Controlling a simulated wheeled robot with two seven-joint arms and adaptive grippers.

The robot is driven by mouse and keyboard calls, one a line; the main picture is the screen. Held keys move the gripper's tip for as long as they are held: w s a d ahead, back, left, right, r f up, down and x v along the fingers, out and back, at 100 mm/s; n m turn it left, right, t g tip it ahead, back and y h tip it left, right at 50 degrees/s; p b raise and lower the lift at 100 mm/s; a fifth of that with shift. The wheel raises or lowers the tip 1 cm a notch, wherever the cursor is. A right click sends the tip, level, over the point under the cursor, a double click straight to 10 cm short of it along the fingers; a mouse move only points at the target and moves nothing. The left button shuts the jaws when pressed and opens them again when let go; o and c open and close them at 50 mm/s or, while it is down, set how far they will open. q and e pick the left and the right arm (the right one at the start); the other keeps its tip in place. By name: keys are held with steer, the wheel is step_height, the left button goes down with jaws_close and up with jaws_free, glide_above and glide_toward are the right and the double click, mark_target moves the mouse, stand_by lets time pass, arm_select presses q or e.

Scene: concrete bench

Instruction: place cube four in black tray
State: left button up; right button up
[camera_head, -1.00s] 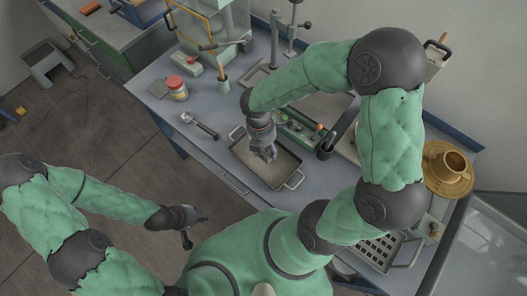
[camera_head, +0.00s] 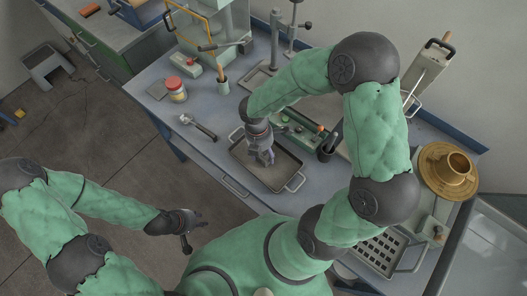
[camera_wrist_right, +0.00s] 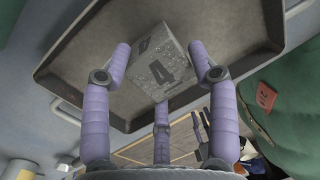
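Cube four (camera_wrist_right: 163,68), a grey speckled block with a dark 4 on it, sits between the purple fingers of my right gripper (camera_wrist_right: 160,70) in the right wrist view. The fingers touch its sides and appear closed on it. In the head view my right gripper (camera_head: 263,158) points down over the black tray (camera_head: 283,176), and the cube is hardly visible there. The tray, dark with wire handles, lies behind the cube in the wrist view (camera_wrist_right: 230,62); any gap between them is hard to judge. My left gripper (camera_head: 194,230) is empty, fingers spread, off the bench's front left.
A wrench-like tool (camera_head: 199,127) lies left of the tray. A red-lidded jar (camera_head: 176,89) stands further back. A green device (camera_head: 300,127) and a dark cup (camera_head: 326,148) stand close behind the tray. A brass flanged part (camera_head: 449,172) is at right.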

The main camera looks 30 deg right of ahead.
steer(key=shift+o, duration=1.1)
steer(key=shift+r, duration=0.1)
step_height(320, 180, up, 12)
steer(key=w+p, duration=0.1)
steer(key=p, duration=0.2)
steer(key=shift+w+a+p, duration=0.2)
steer(key=shift+a+p, duration=0.2)
